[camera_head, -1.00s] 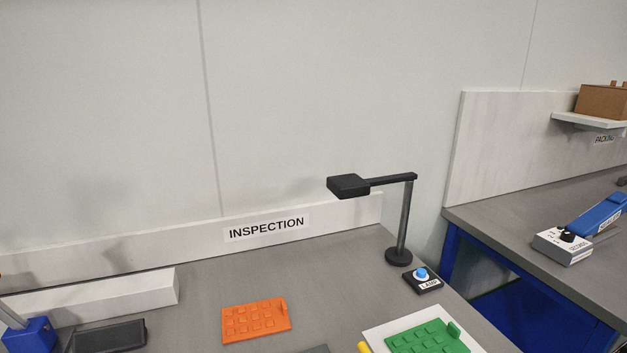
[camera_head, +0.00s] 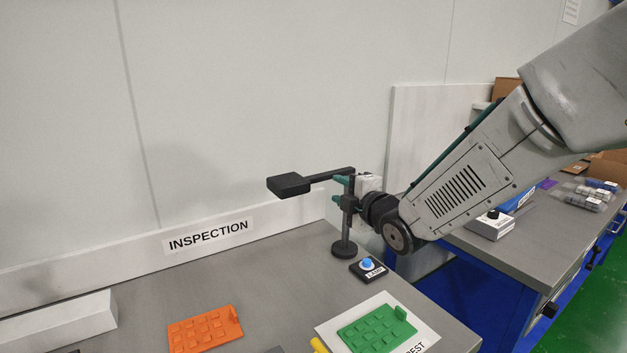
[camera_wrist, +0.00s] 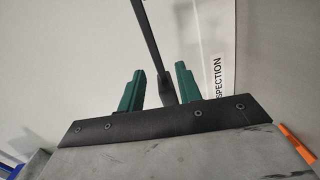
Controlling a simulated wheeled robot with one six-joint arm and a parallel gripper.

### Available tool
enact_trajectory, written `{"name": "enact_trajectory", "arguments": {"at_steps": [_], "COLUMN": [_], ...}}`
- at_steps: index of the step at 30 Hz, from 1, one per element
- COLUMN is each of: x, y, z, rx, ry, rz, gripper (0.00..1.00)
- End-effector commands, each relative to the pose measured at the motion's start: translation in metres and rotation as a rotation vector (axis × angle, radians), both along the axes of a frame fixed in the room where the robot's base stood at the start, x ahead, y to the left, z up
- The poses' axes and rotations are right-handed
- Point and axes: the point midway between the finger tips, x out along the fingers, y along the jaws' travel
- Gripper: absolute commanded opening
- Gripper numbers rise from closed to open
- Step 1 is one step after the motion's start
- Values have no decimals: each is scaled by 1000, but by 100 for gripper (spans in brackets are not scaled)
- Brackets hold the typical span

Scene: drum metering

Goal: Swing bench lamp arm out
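The black bench lamp has a flat head (camera_head: 289,185), a thin arm (camera_head: 328,176) and an upright post (camera_head: 347,226) on a round base. In the head view its arm points left from the post top. My gripper (camera_head: 350,192) is at the upper post, just below the arm. In the wrist view my two green gripper fingers (camera_wrist: 158,86) stand apart, with a dark lamp part (camera_wrist: 168,88) between them. A gap shows beside the left finger; contact at the right finger is unclear.
A blue lamp button (camera_head: 367,264) sits on a black box near the base. An orange tray (camera_head: 205,330) and a green tray (camera_head: 378,328) lie in front on the grey bench (camera_head: 265,285). The wall panel with the INSPECTION label (camera_head: 208,236) stands behind.

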Motion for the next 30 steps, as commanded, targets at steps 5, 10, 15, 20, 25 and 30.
{"name": "enact_trajectory", "arguments": {"at_steps": [5,10,15,20,25,30], "x": [5,20,44,60,67,67], "y": [23,35,50,61,66,66], "z": [-1,-1,-1,-1,-1,-1], "rx": [-22,-25,-24,-23,-24,-24], "ry": [-112,-123,-121,-121,-120,-120], "rz": [64,70,68,68,67,67], "gripper": [35,35,35,35,35,35]}}
